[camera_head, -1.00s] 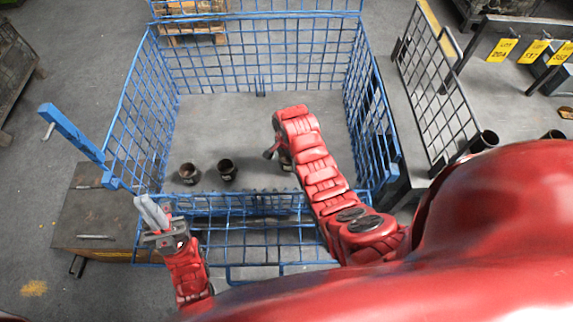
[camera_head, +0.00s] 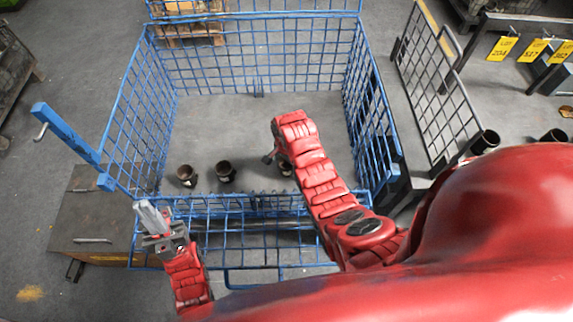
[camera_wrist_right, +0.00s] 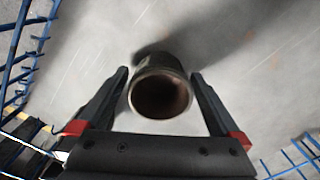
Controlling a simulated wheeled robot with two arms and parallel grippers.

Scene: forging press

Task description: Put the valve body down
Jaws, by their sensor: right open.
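A dark, hollow valve body (camera_wrist_right: 160,90) stands between the two fingers of my right gripper (camera_wrist_right: 163,95) in the right wrist view, its round mouth facing the camera. The fingers are open, with a gap on both sides of it. In the head view this valve body (camera_head: 285,168) is on the floor of the blue mesh crate (camera_head: 258,54), partly hidden by my right arm. My right gripper is mostly hidden there too. My left gripper (camera_head: 151,217) is by the crate's near left corner, with its fingers close together; whether they touch is unclear.
Two more dark valve bodies, one (camera_head: 186,176) at the left and one (camera_head: 225,172) beside it, stand on the crate floor. The crate's back floor is clear. Mesh walls enclose it, with a lower front. A grey mesh panel (camera_head: 433,80) stands to the right.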

